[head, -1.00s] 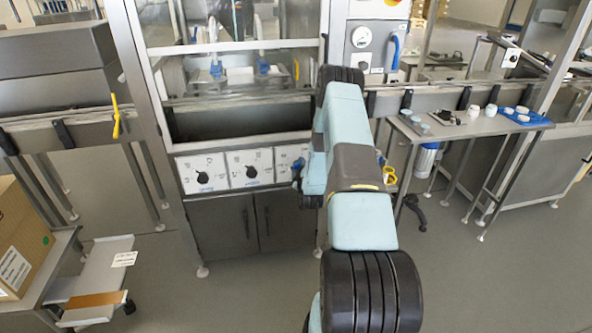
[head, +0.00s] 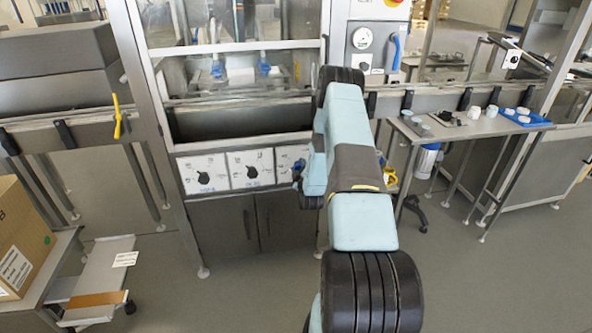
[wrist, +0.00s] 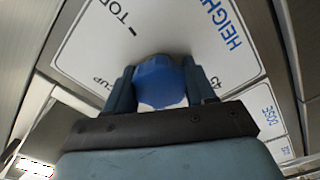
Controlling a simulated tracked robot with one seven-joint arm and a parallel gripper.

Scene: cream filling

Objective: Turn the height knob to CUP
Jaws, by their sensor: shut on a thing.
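The height knob (wrist: 157,80) is blue and sits on a white panel (wrist: 90,50) lettered HEIGHT in blue, seen rotated in the wrist view. My gripper (wrist: 158,86) is shut on the knob, one finger on each side. The TOP mark (wrist: 122,22) is at the upper left, and the CUP mark (wrist: 103,82) is beside the left finger. Another mark by the right finger is partly covered. The knob's pointer is hidden, so I cannot tell its setting. In the head view, my arm covers much of the height panel (head: 284,156).
Two white dial panels with black knobs, left (head: 203,173) and middle (head: 251,169), sit left of the height panel. A dark cabinet (head: 222,225) is below. A side table (head: 460,128) with cups and a blue tray (head: 522,120) stands right. Open floor lies in front.

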